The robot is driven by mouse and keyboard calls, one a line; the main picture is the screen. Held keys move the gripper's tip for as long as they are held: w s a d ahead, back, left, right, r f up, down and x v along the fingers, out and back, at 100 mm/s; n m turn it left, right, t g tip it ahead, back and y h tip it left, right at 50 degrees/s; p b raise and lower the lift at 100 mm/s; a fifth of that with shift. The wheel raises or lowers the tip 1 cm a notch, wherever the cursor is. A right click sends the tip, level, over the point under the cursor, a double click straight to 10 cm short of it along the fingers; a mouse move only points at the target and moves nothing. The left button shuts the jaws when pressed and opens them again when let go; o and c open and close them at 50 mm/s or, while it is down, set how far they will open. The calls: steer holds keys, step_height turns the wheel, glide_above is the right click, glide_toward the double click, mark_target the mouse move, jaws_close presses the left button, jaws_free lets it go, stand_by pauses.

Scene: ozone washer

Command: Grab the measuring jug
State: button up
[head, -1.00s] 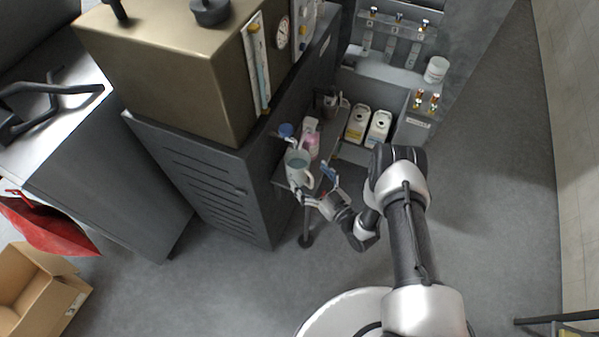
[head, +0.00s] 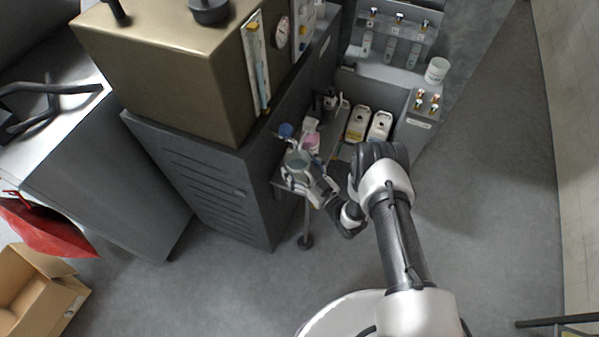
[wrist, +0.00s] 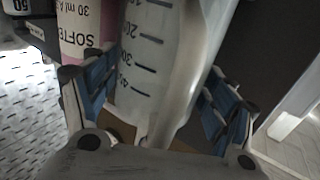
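The measuring jug (head: 296,160) is a pale translucent vessel standing on the small shelf beside the dark cabinet. In the wrist view the jug (wrist: 140,62) fills the middle, with dark graduation marks facing me. My gripper (wrist: 160,82) has its blue-padded fingers spread, one on each side of the jug. I cannot tell whether either pad touches it. In the head view my gripper (head: 304,182) is at the front of the jug, low on its side, and partly hides it.
A pink-labelled softener bottle (wrist: 78,25) stands close beside my left finger; it is also behind the jug in the head view (head: 311,138). A blue-capped item (head: 286,130) is near it. Two white containers (head: 379,126) stand further back. The floor at right is open.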

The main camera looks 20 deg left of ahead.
steer(key=c, duration=0.8)
steer(key=shift+r, duration=0.2)
steer(key=shift+d+r+p, duration=0.1)
steer(key=shift+r+p, duration=0.25)
steer(key=shift+r, duration=0.3)
steer(key=p+v, duration=0.2)
steer(key=v, duration=1.5)
steer(key=shift+s+d+f, duration=0.1)
steer(key=shift+s+d, duration=0.1)
steer(key=shift+s, duration=0.15)
